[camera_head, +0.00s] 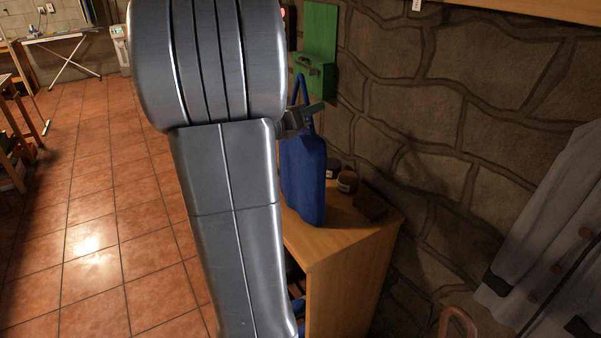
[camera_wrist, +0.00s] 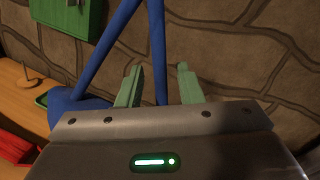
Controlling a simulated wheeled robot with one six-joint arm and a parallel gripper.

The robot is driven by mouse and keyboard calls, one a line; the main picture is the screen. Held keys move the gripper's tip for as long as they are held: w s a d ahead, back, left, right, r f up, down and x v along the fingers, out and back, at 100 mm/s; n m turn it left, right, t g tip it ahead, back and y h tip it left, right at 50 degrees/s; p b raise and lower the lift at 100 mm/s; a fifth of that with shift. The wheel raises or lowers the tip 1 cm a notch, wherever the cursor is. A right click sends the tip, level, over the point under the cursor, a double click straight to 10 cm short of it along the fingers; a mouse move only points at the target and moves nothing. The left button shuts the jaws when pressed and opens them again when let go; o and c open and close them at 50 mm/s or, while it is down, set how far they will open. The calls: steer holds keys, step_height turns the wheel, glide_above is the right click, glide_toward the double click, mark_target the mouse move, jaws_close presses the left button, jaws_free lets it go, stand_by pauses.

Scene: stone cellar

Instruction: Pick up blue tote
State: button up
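The blue tote (camera_head: 304,178) stands upright on top of a wooden cabinet, its handle loop rising above it. My arm hides its left part in the head view. My gripper (camera_head: 314,110) is at the height of the handle, just above the tote's body. In the wrist view, my gripper (camera_wrist: 159,70) is open, with two green fingers apart. One blue strap of the tote (camera_wrist: 157,40) shows in the gap between the fingers; the other strap slants down to the left, outside them. I cannot tell whether either finger touches a strap.
The wooden cabinet (camera_head: 345,262) stands against a stone wall (camera_head: 440,150). Small jars (camera_head: 347,181) and a dark brown block (camera_head: 370,203) are right of the tote. A green box (camera_head: 314,75) is behind it. A light garment (camera_head: 555,230) hangs at right. Tiled floor (camera_head: 100,240) is open at left.

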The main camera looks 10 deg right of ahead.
jaws_close()
stand_by(1.3)
